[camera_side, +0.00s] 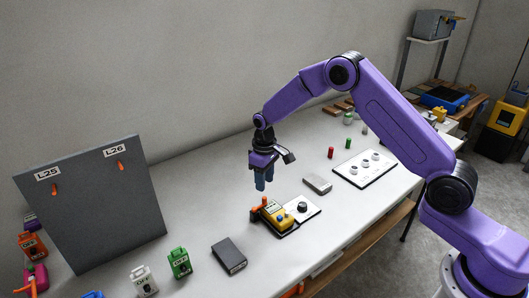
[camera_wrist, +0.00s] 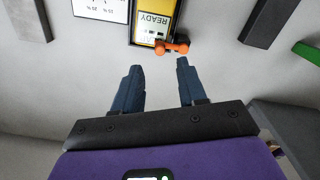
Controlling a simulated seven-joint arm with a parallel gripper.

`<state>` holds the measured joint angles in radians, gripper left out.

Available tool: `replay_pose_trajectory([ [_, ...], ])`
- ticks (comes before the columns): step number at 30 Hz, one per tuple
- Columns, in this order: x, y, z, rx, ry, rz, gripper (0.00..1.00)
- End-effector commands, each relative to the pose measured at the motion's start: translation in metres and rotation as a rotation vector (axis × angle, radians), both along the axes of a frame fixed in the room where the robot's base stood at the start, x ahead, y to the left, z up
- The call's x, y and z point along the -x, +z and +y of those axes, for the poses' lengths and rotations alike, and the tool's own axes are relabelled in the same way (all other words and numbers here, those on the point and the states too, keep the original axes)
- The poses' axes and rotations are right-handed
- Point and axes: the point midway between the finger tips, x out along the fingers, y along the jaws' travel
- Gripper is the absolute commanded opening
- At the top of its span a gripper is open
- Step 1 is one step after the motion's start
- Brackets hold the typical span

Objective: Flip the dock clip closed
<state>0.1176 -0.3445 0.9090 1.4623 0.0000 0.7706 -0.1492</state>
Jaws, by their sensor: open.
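A yellow device (camera_side: 274,213) sits in a dark dock on the bench, and in the wrist view the device (camera_wrist: 150,22) carries a "READY" label. An orange clip (camera_side: 259,208) is at the dock's end. In the wrist view the orange clip (camera_wrist: 172,47) lies across that end and sticks out to one side. I cannot tell how far the clip is turned. My gripper (camera_side: 264,186) points down above the bench, just above and behind the clip. In the wrist view my gripper (camera_wrist: 158,66) has its blue fingers apart with nothing between them. The clip lies just beyond the fingertips.
A white plate with a black knob (camera_side: 302,207) adjoins the dock. A dark box (camera_side: 229,256), a grey box (camera_side: 317,184) and a green lock (camera_side: 180,263) stand around it. A grey panel (camera_side: 95,210) with orange hooks stands at left. Bare bench lies behind the dock.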

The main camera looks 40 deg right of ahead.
Motion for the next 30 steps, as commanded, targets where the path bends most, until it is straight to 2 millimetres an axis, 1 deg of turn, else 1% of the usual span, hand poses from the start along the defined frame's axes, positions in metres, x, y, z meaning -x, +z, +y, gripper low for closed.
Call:
replay_pose_trajectory([
  [1, -0.001, 0.013, 0.001, -0.001, 0.0, -0.005, 0.41],
  [9, -0.001, 0.068, 0.0, -0.001, -0.001, -0.005, 0.41],
  [12, -0.001, 0.084, 0.0, 0.0, 0.0, -0.003, 0.41],
  [15, 0.0, 0.096, 0.0, -0.001, 0.001, -0.002, 0.41],
  [18, 0.0, 0.104, 0.0, 0.0, 0.001, -0.001, 0.41],
  [21, 0.0, 0.107, 0.0, 0.0, 0.0, -0.001, 0.41],
  [30, 0.0, 0.107, 0.0, 0.0, 0.0, 0.0, 0.41],
])
